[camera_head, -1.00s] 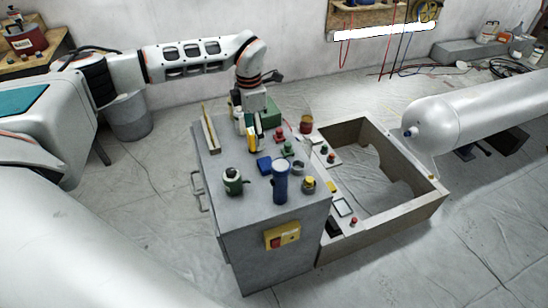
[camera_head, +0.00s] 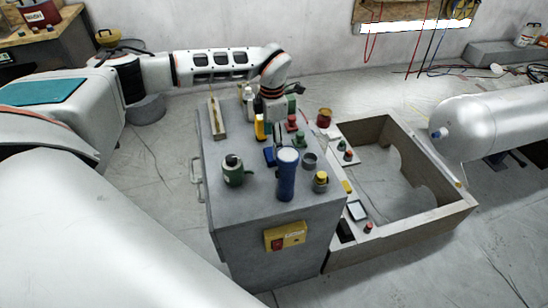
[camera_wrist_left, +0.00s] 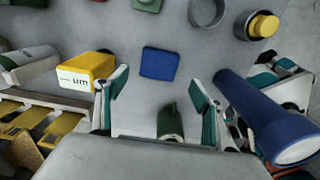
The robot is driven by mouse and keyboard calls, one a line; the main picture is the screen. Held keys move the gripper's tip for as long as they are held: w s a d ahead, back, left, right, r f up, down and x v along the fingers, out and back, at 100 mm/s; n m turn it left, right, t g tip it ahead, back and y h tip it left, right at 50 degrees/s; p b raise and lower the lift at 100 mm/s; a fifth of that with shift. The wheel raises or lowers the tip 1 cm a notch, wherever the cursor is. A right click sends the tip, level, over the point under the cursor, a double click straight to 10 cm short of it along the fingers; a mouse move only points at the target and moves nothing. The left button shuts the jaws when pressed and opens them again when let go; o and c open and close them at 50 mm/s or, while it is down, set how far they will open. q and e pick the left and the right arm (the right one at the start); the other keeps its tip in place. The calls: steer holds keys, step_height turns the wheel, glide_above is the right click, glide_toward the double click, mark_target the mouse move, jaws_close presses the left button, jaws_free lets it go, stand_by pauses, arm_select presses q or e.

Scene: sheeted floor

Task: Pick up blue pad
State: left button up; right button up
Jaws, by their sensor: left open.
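The blue pad (camera_wrist_left: 160,63) lies flat on the grey cabinet top in the left wrist view, between and just beyond my open fingers. In the head view the pad (camera_head: 268,156) is partly hidden beside the blue flashlight (camera_head: 287,176). My left gripper (camera_wrist_left: 157,98) is open and empty, above the cabinet top. In the head view the left gripper (camera_head: 272,122) is partly hidden among the small items. My right gripper is not in view.
A yellow box (camera_wrist_left: 85,72) lies close to the left finger and the flashlight (camera_wrist_left: 262,118) close to the right finger. A green-and-grey canister (camera_head: 233,170) and a yellow-topped cylinder (camera_head: 320,182) stand on the cabinet (camera_head: 235,215). An open box frame (camera_head: 405,225) stands to the right.

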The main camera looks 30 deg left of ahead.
arm_select(q)
steer(key=f, duration=0.5)
steer(key=shift+w+d+f+b, duration=0.1)
steer(key=shift+w+b, duration=0.2)
steer(key=shift+w, duration=0.05)
steer(key=c, duration=1.2)
steer(key=shift+r, duration=0.65)
step_height(320, 180, up, 19)
steer(key=shift+f+p, duration=0.1)
steer(key=shift+p, duration=1)
